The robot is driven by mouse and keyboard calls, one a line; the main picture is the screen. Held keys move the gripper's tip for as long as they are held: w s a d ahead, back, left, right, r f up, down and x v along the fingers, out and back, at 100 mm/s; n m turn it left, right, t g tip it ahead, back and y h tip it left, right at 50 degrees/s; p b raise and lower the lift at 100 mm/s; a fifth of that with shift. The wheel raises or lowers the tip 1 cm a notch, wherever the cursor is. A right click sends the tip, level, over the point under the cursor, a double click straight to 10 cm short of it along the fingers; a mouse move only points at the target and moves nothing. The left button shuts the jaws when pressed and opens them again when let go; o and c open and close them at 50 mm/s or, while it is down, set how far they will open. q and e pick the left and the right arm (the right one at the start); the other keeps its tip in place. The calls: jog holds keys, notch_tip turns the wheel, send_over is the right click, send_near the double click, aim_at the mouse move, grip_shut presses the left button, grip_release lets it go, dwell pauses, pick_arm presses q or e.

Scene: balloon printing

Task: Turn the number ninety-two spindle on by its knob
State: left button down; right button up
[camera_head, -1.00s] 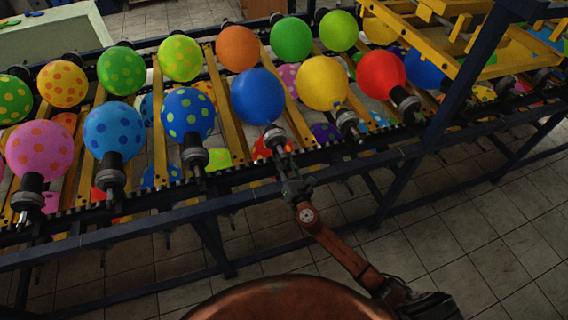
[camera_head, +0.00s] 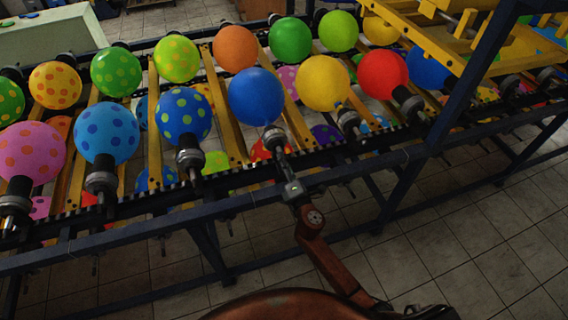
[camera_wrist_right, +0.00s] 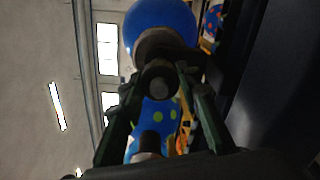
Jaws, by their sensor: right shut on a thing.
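A plain blue balloon (camera_head: 256,96) sits on a spindle at the near edge of the rack. Its grey knob (camera_head: 274,138) points toward me. My right gripper (camera_head: 283,160) reaches up to this knob from below. In the right wrist view the gripper (camera_wrist_right: 160,85) has its two fingers on either side of the round knob end (camera_wrist_right: 158,79), shut on it, with the blue balloon (camera_wrist_right: 160,20) just beyond. No spindle number can be read. My left gripper is not in view.
Dark blue rails (camera_head: 130,232) run along the rack's near side below the spindles. Neighbouring spindles carry a blue balloon with green dots (camera_head: 183,116) and a yellow balloon (camera_head: 323,83). A yellow frame (camera_head: 470,45) stands at the upper right. Tiled floor (camera_head: 450,245) is clear.

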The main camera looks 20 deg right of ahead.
jog(key=shift+m, duration=0.8)
jog(key=o, duration=1.2)
jog(key=shift+c, duration=0.2)
jog(key=s, duration=1.2)
jog(key=shift+d, duration=0.2)
